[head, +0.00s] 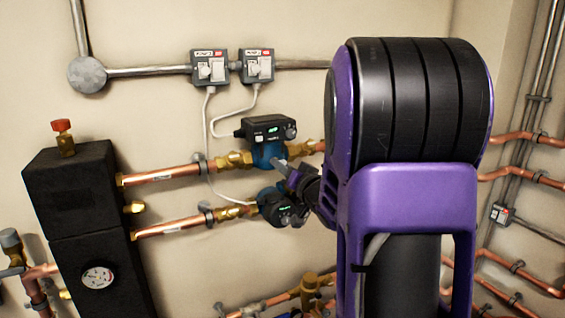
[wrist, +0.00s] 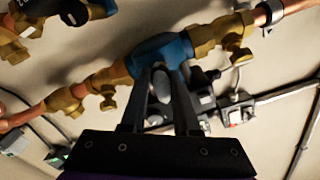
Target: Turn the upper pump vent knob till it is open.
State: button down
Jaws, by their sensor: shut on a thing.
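The upper pump (head: 268,156) has a blue body and a black head with a small lit display, in the pipe run right of the black block. In the wrist view its blue body (wrist: 172,47) lies just beyond my fingertips. My gripper (head: 284,166) reaches to the underside of this pump from the right. In the wrist view my gripper (wrist: 163,78) has its two dark fingers shut on a small rounded grey knob (wrist: 160,88), the vent knob. The head view does not show the knob clearly, and I cannot read its turn.
The lower pump (head: 283,208) sits close below my gripper. Two switch boxes (head: 209,68) hang above with grey cables running down. The black insulated block (head: 82,215) with a gauge stands at the left. Copper pipes run along the right wall.

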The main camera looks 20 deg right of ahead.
jog(key=m+p, duration=0.5)
jog(key=m, duration=0.4)
jog(key=shift+d+r+m, duration=0.1)
jog(key=shift+m, duration=0.3)
dwell(0.4)
jog(key=c, duration=0.6)
grip_release()
jog(key=shift+c, duration=0.2)
